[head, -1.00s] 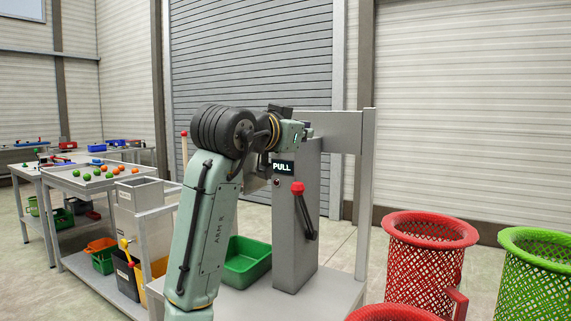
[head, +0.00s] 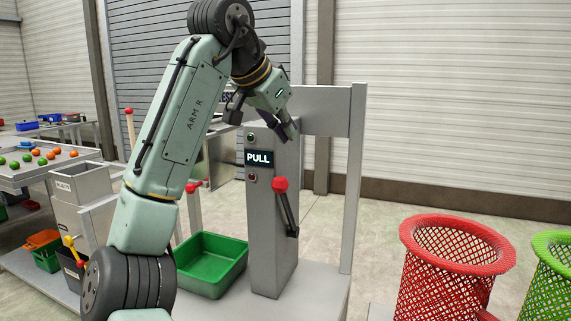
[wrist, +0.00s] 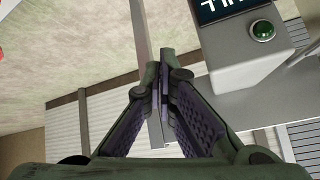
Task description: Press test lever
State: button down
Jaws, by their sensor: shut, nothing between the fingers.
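A lever with a red knob and dark rod (head: 287,211) is on the side of the grey column (head: 272,235), its knob at the upper end. The column's display (head: 258,157) reads PULL; part of that display also shows in the wrist view (wrist: 222,8). My gripper (head: 293,134) is at the column's upper right, above the lever knob and apart from it. In the wrist view its fingertips (wrist: 160,82) are together with nothing between them. The lever does not show in the wrist view. Lettering behind my arm is mostly hidden.
A green lamp (head: 251,137) and a red lamp (head: 252,177) flank the display. A frame post (head: 351,190) stands right of the column. A green bin (head: 211,264) is at its left, and a red mesh basket (head: 452,265) is at the right. Other red-knobbed rods (head: 130,130) stand left.

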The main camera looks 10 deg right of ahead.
jog(key=w+d+f+p, duration=0.1)
jog(key=w+f+p, duration=0.2)
jog(key=f, duration=0.5)
jog(key=shift+d+f, duration=0.35)
jog(key=shift+f, duration=0.05)
dwell(0.3)
